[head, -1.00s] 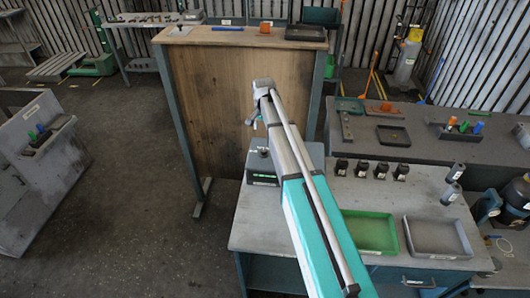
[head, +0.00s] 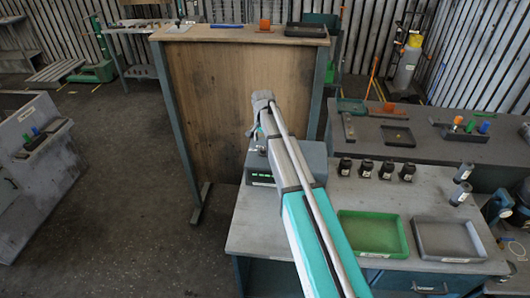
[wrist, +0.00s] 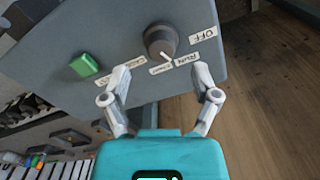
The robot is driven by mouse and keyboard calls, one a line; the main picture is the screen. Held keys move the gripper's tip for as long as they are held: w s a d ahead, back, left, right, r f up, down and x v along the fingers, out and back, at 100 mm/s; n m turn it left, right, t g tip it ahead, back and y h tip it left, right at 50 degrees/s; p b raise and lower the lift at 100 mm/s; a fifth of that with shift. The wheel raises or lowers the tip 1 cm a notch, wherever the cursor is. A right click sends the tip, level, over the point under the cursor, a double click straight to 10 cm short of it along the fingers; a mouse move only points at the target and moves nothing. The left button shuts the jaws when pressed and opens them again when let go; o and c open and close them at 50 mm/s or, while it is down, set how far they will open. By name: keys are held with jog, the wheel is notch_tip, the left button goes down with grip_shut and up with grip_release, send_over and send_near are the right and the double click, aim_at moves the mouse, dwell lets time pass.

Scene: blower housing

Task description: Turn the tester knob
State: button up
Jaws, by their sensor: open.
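The tester (head: 258,165) is a grey box with a small green-lit display on the left end of the near bench, partly behind my arm. In the wrist view its panel (wrist: 115,38) carries a round dark knob (wrist: 160,41), a green square button (wrist: 84,65) and white labels, including OFF and RUN. A pale mark on the knob points down toward the RUN side. My gripper (wrist: 161,77) is open and empty. Its fingertips are spread on either side, just below the knob in the picture, and do not grip it. In the head view the fingers are hardly visible.
Several black cylindrical parts (head: 365,168) stand right of the tester. A green tray (head: 372,232) and a grey tray (head: 447,238) lie at the bench front. A tall wooden-panelled table (head: 240,100) stands behind the tester.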

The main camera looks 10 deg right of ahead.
aim_at(263, 148)
jog(key=shift+f+b, duration=1.7)
jog(key=shift+f, duration=0.3)
